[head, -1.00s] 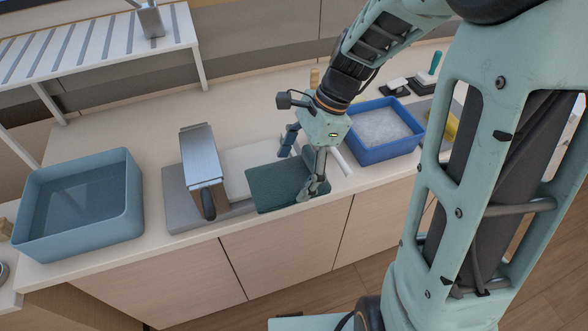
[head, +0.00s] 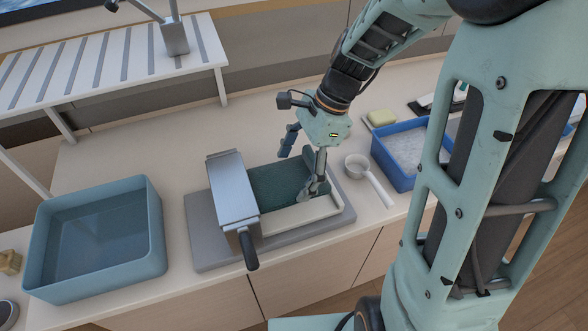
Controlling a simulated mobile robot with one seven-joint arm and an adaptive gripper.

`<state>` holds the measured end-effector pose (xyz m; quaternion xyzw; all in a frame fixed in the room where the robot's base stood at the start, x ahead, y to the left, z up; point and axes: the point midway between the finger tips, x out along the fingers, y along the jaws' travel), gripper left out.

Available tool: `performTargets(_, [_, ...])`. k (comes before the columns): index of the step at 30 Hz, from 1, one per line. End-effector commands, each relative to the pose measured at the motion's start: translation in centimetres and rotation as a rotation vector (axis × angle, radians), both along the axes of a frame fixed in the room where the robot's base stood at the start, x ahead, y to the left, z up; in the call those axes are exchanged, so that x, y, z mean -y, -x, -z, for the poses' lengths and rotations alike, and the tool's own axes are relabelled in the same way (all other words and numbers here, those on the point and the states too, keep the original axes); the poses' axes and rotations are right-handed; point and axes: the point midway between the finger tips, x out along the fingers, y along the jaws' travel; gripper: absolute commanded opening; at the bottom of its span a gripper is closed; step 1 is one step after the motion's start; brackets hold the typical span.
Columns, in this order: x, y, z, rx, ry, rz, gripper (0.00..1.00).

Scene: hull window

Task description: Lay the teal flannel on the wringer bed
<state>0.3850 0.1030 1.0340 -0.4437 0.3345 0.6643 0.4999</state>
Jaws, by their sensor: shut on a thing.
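The teal flannel (head: 276,185) lies spread over the cream bed of the wringer (head: 302,215), behind the bed's front rail and to the right of the metal roller housing. Its left end meets the housing, and its right end rises at my gripper. My gripper (head: 316,188) is shut on the flannel's right part, low over the bed. The fingers hide some of the cloth, and I cannot tell how much of it touches the bed.
A blue-grey water basin (head: 95,250) stands left of the wringer. A white ladle (head: 372,178) lies close to its right. A blue tub (head: 402,150) and a yellow sponge (head: 380,118) are farther right. A slatted rack (head: 110,60) stands behind. The wringer's black-handled crank (head: 248,250) projects forward.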

Motion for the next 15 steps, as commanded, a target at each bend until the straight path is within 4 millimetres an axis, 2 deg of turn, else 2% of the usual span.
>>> performTargets(7, [0.0, 0.0, 0.5, 0.0, 0.0, 0.0, 0.58])
performTargets(15, [0.0, 0.0, 2.4, 0.0, 0.0, 0.0, 0.58])
